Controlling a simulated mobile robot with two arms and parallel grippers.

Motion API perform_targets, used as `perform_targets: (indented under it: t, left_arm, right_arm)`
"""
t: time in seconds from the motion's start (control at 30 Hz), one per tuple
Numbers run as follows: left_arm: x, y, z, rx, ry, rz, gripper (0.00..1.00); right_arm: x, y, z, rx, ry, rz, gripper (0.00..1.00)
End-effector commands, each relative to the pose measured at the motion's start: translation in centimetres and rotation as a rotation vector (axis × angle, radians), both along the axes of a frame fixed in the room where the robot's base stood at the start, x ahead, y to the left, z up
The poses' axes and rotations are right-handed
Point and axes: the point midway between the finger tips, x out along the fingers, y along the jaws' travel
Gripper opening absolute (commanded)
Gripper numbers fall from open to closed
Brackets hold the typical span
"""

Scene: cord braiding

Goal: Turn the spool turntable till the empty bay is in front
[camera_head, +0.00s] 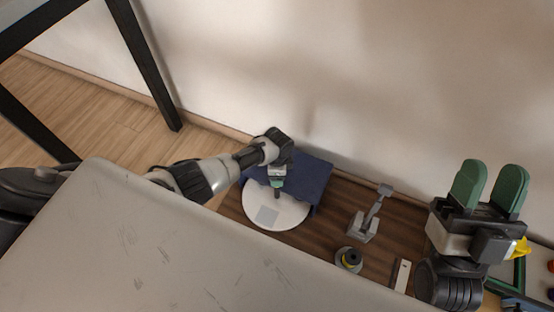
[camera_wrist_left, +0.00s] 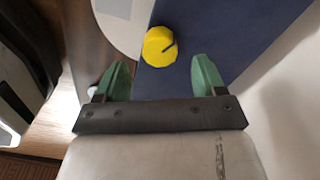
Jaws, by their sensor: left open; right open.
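The spool turntable is a white disc (camera_head: 287,214) with a grey square patch (camera_head: 267,215) on its front part. A dark blue cover (camera_head: 316,172) hides its back part. My right gripper (camera_head: 490,180) is open and empty, fingers upward, far right.
A pale strip (camera_head: 402,274) lies further right. A large pale surface hides the front. A wall rises behind.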

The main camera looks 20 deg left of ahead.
Motion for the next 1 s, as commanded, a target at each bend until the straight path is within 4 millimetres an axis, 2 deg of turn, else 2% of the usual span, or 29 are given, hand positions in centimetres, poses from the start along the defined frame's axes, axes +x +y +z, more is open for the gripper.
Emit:
perform_targets:
  t: [0.3,0.6,0.8,1.0]
  left_arm:
    - [0.0,0.0,3.0,0.0,-0.001,0.0,0.7]
    - [0.0,0.1,5.2,0.002,0.001,0.0,0.7]
    - [0.0,0.1,5.7,0.002,0.001,0.0,0.7]
    - [0.0,0.1,5.8,0.002,0.001,0.001,0.7]
  right_arm:
    - [3.5,0.2,-3.1,-0.115,0.387,-0.021,0.43]
    - [4.8,-0.1,-6.9,-0.201,0.699,-0.038,0.43]
    - [4.9,-0.3,-8.3,-0.226,0.796,-0.043,0.43]
    - [4.9,-0.3,-8.6,-0.231,0.813,-0.043,0.43]
